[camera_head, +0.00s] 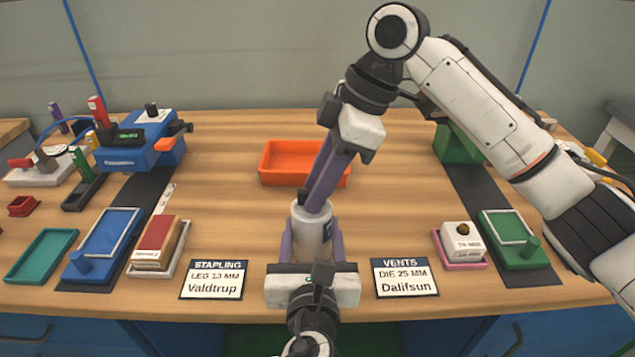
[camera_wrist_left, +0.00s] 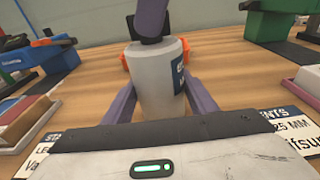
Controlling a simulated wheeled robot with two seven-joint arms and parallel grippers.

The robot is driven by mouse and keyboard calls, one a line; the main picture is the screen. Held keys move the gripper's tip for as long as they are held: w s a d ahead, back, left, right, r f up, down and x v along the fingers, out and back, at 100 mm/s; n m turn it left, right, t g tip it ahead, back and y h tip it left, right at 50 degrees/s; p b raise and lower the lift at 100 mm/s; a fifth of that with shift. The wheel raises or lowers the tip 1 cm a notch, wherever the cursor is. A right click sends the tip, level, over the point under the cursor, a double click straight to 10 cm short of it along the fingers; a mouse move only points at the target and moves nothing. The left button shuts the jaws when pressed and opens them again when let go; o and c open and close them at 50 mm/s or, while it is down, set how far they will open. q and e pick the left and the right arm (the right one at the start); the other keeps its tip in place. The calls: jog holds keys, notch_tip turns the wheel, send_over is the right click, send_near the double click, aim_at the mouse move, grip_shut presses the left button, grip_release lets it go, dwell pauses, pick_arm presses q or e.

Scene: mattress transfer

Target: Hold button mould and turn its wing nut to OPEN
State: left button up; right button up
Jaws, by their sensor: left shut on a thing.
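The button mould (camera_head: 311,232), a white upright cylinder with a dark blue label, stands near the front middle of the table. It also shows in the left wrist view (camera_wrist_left: 160,82). My left gripper (camera_head: 312,238) is shut on it, one purple finger on each side. A dark piece on its top, seemingly the wing nut (camera_wrist_left: 149,27), is partly hidden by a purple finger. My right gripper (camera_head: 318,203) reaches down from above with its fingertips at the mould's top. Its fingers overlap in view, so their gap and the nut's position are unclear.
An orange tray (camera_head: 283,165) lies behind the mould. Label cards stand left (camera_head: 214,280) and right (camera_head: 405,277) of it. A brown block (camera_head: 157,243) sits in a tray at left, and a white block with a knob (camera_head: 461,240) sits on a pink tray (camera_head: 463,263) at right.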

pick_arm(q)
jog(key=shift+d+r, duration=0.1)
jog(key=shift+r, duration=0.05)
pick_arm(e)
jog(key=v, duration=1.2)
pick_arm(q)
jog(key=o, duration=1.7)
jog(key=shift+c, duration=0.2)
